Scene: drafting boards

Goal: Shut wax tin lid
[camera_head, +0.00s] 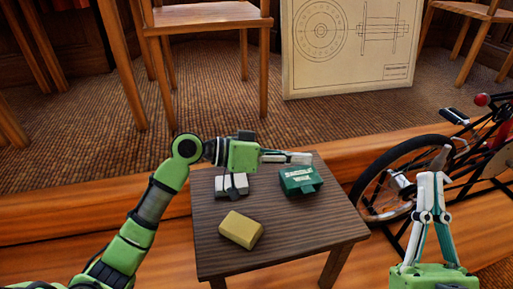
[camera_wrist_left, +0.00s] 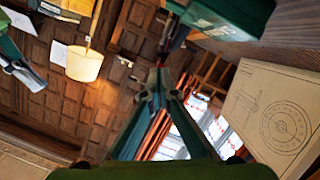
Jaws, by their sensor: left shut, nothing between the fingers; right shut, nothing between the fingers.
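The green wax tin (camera_head: 301,182), lettered "SADDLE WAX", sits on the small dark wooden table near its back right. I cannot tell from its small outline how far the lid is open. A green box-like part of the tin (camera_wrist_left: 225,18) shows at the top of the left wrist view. My left gripper (camera_head: 302,158) is shut and empty, reaching right across the table just behind and above the tin; contact is unclear. Its closed fingers also show in the left wrist view (camera_wrist_left: 160,88). My right gripper (camera_head: 441,158) is shut and empty, pointing up right of the table.
A yellow block (camera_head: 241,230) lies at the table's front left. A whitish block with a dark band (camera_head: 231,186) lies under my left gripper. The table's (camera_head: 310,232) front right is bare. A bicycle (camera_head: 400,180) stands right of the table; a drawing board (camera_head: 350,45) stands behind.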

